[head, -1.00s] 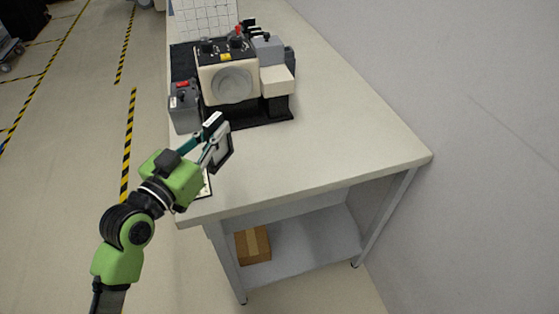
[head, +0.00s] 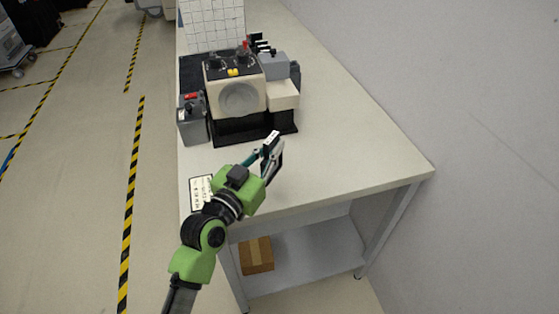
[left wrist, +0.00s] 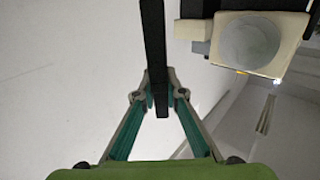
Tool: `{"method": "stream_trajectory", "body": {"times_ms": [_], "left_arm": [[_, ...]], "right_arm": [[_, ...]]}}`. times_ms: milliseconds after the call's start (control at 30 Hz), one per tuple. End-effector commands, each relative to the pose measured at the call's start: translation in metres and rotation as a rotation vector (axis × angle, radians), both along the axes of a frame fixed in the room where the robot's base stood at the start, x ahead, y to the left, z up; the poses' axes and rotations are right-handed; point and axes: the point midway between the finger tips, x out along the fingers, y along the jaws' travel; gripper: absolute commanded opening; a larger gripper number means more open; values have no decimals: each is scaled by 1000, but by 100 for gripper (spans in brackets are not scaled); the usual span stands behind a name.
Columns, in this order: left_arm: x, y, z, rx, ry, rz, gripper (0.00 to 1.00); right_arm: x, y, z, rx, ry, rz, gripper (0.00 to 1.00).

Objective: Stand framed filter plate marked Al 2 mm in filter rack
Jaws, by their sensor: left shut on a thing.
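My left gripper (head: 264,158) is shut on the framed filter plate (head: 273,150), a thin dark-framed plate with a white label on its top edge. It holds the plate upright above the front part of the table, apart from the machine. In the left wrist view the plate (left wrist: 154,40) shows edge-on as a dark bar between the fingertips (left wrist: 158,92). The label's writing is too small to read. Several dark upright tabs (head: 262,44) stand behind the machine at its right; I cannot tell whether they belong to the filter rack. My right gripper is not in view.
A machine with a cream block and round window (head: 238,98) stands on a black base. A grey box with a red switch (head: 193,120) is at its left. A printed card (head: 201,192) lies at the table's left edge. The table (head: 345,150) is clear at right; a wall borders it.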

Motion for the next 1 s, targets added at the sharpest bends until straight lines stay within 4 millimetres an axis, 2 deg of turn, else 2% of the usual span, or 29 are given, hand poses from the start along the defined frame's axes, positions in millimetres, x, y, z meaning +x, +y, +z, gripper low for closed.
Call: {"method": "stream_trajectory", "body": {"times_ms": [267,433,867,900,933,1000], "left_arm": [[-2,-19,-22,-1,2,-1,0],[-2,-19,-47,2,1,-1,0],[-2,-18,-56,0,-1,1,0],[-2,-18,-56,0,-1,1,16],[-2,-18,-56,0,-1,1,24],[-2,-18,-56,0,-1,1,27]], "right_arm": [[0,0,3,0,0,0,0],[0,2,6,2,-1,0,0],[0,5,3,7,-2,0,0],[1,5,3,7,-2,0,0],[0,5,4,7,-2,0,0],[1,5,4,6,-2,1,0]]}}
